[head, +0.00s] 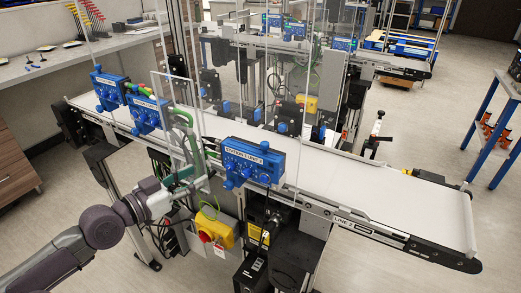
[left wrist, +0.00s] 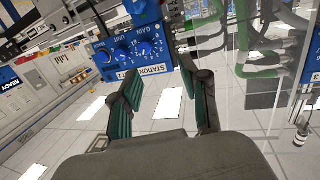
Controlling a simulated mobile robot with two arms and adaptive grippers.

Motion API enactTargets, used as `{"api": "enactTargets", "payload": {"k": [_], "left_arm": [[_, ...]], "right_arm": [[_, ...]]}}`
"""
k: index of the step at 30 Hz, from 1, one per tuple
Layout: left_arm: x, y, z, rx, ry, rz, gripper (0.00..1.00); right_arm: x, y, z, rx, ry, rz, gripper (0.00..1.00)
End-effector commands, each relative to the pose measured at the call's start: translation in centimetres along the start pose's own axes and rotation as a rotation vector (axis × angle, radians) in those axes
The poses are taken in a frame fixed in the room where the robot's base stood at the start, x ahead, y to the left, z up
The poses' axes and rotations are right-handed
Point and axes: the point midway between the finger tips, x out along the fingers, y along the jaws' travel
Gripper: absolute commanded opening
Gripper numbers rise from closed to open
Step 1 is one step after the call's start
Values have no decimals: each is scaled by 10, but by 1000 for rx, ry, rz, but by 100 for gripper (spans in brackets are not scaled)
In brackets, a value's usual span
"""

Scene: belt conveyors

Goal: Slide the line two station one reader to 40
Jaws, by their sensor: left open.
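Line 2 is the nearer white conveyor (head: 400,200), with its line label on the front rail. Blue units are mounted along it: one at the far left (head: 108,88), one beside it (head: 146,114), and a wider one (head: 252,162) whose small label seems to read station 2. My left gripper (head: 203,172) is just left of this wider unit, by a clear panel and green hoses. In the left wrist view, my gripper (left wrist: 160,70) is open and empty, its green pads apart. A blue unit (left wrist: 142,52) with knobs and gain, unit and station markings lies beyond the fingers. No slider setting is readable.
A yellow box with a red button (head: 214,230) sits below the belt near my left arm. Clear panels and green hoses (head: 185,137) crowd the gripper. A second conveyor (head: 290,42) stands behind, and a blue rack (head: 490,110) at right. The nearer belt's right part is clear.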

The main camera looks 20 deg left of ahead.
Motion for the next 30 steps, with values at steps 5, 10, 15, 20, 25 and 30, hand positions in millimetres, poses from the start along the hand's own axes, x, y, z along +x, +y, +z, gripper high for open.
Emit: {"api": "enactTargets", "payload": {"k": [5,10,15,20,25,30], "left_arm": [[-4,62,-52,17,70,153,45],[-2,71,-63,15,82,174,45],[10,71,-67,13,85,170,45],[27,75,-69,14,86,172,45],[48,79,-70,13,86,172,45],[74,84,-73,11,86,172,45]], "right_arm": [[3,0,0,0,0,0,86],[-3,0,0,0,0,0,86],[-18,0,-2,0,0,0,86],[-32,0,-3,0,0,0,86],[-46,1,-4,0,0,0,86],[-60,1,-5,0,0,0,86]]}}
